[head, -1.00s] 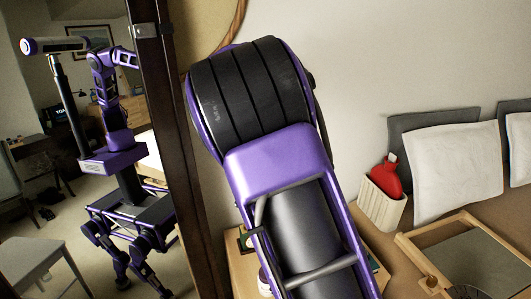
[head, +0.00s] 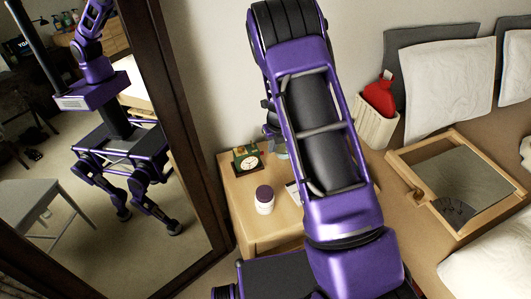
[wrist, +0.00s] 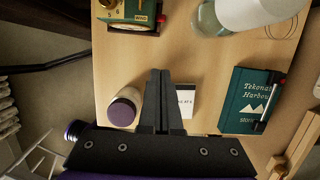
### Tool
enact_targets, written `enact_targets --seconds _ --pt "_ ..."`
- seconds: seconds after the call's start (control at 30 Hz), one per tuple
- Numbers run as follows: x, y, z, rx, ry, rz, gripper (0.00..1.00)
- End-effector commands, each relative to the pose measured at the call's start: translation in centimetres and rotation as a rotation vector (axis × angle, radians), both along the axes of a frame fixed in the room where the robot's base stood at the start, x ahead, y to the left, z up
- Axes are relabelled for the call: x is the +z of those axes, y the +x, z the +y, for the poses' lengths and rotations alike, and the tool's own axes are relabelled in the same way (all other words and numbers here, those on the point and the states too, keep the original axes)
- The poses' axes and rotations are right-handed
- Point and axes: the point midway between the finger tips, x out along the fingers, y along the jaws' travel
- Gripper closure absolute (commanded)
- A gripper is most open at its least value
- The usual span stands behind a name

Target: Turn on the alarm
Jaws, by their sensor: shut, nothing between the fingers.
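The alarm is a small green clock (head: 246,161) with a round pale dial, standing on the wooden nightstand (head: 262,232) in the head view. In the wrist view the clock (wrist: 133,14) is cut off by the top edge, and its brass-coloured top panel with small knobs shows. My gripper (wrist: 160,72) has its two dark fingers pressed together, empty, over the nightstand. Its tips point toward the clock side, apart from the clock and a little to its right in the picture. In the head view my arm hides the gripper.
A white jar with a purple lid (wrist: 124,107) stands left of my fingers. A small white card (wrist: 186,100) lies partly behind them. A green book with a pen (wrist: 253,100) lies at right, and a glass lamp base (wrist: 209,20) stands beyond. A mirror (head: 120,150) stands left of the nightstand.

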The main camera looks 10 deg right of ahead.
Motion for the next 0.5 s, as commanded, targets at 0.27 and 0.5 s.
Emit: enact_targets --seconds 0.27,0.5 --pt "-2.7 0.6 0.1 0.002 -0.002 0.001 1.00" --pt "-7.8 1.8 0.4 0.001 0.000 0.001 1.00"
